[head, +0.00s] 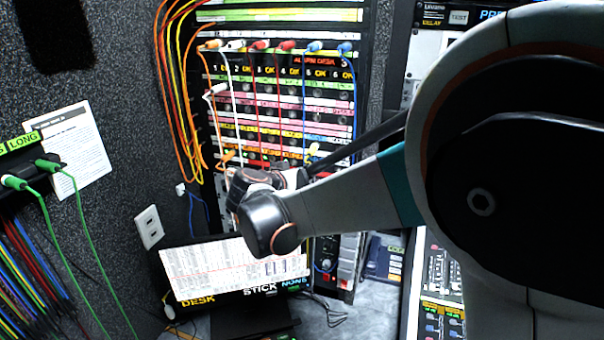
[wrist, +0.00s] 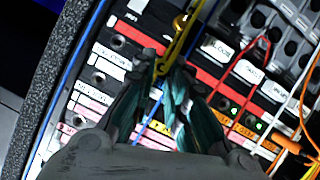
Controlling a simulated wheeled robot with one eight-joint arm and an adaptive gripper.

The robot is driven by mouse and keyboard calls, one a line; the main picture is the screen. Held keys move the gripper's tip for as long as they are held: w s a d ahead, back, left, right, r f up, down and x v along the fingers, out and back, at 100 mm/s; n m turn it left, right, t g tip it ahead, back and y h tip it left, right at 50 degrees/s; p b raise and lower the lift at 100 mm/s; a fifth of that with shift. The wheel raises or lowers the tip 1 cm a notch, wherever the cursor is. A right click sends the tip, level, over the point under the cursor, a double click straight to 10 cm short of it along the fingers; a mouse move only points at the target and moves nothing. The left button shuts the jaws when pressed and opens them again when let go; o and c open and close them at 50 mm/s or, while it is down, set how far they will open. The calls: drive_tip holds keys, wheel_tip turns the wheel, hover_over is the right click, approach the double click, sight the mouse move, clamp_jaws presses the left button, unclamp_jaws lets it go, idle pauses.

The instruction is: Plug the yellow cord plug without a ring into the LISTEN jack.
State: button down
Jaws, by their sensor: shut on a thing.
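My gripper (wrist: 167,70) is shut on a yellow cord plug (wrist: 173,45) in the wrist view. The yellow piece rises from between the fingertips, with a gold-coloured part near the top edge. Whether it has a ring cannot be told. In the head view my gripper (head: 240,190) is in front of the lower jack rack, and the arm hides what it holds. The wrist view shows a red strip (wrist: 140,38) and white labelled strips with round jack holes behind the fingers. The label LISTEN cannot be read in either view.
In the wrist view, red, white and orange cords (wrist: 285,142) hang at the right and a blue cord runs behind the fingers. In the head view, colored cords hang over the rack (head: 280,98). A monitor (head: 235,268) stands below my gripper; green cords hang at left.

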drive_tip(key=shift+w+d, duration=0.15)
drive_tip(key=shift+w, duration=0.25)
drive_tip(key=c, duration=1.5)
unclamp_jaws()
drive_tip(key=v, duration=0.7)
drive_tip(key=shift+s, duration=0.2)
